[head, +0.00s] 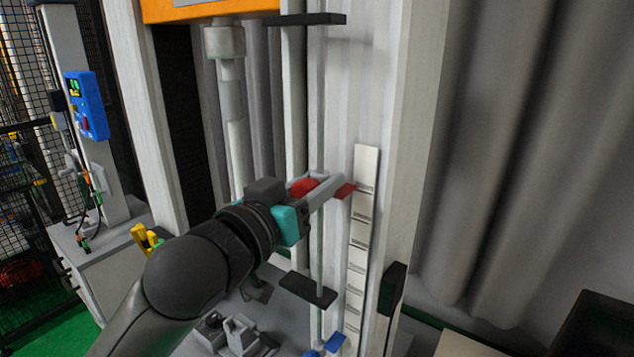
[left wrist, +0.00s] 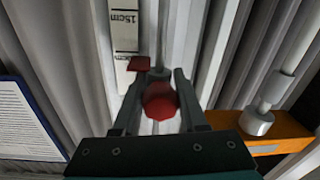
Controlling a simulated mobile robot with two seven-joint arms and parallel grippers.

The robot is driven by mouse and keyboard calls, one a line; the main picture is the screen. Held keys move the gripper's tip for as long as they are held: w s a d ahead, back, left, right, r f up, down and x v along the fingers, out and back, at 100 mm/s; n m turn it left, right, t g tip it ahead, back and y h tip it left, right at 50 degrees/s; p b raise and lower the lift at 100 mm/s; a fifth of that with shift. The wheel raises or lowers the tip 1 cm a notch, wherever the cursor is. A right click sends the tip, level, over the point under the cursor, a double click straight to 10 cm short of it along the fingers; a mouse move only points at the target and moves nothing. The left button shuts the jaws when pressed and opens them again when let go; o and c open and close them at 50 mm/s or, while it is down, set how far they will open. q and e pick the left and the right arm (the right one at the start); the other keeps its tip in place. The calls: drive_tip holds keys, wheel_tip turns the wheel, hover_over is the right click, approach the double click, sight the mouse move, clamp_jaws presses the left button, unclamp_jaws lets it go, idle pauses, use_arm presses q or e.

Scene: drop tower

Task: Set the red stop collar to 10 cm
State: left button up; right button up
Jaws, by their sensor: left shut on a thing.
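The red stop collar (head: 303,187) sits on a thin vertical rod (head: 320,120) in the tower. Its flat red pointer (head: 345,190) reaches right to the white scale strip (head: 357,270). My left gripper (head: 322,188) is shut on the collar. In the left wrist view the round red knob of the collar (left wrist: 160,101) lies between the two fingers, with the red pointer (left wrist: 138,63) beside the scale. A 15cm label (left wrist: 123,30) shows just above the pointer in that picture. The other scale marks are too small to read. My right gripper is not in view.
A black bracket (head: 305,19) is at the rod's top and another black bracket (head: 307,289) is below the gripper. An orange beam (head: 205,8) crosses the top. Grey and blue parts stand on the base below. Grey curtains hang at the right.

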use_arm(q)
clamp_jaws()
idle(0.5)
drive_tip(key=shift+f, duration=0.1)
wheel_tip(320, 180, down, 10)
drive_tip(key=b, duration=0.4)
drive_tip(key=shift+b, duration=0.4)
drive_tip(key=o, duration=1)
unclamp_jaws()
drive_tip(key=shift+c, duration=0.2)
drive_tip(key=shift+a, duration=0.1)
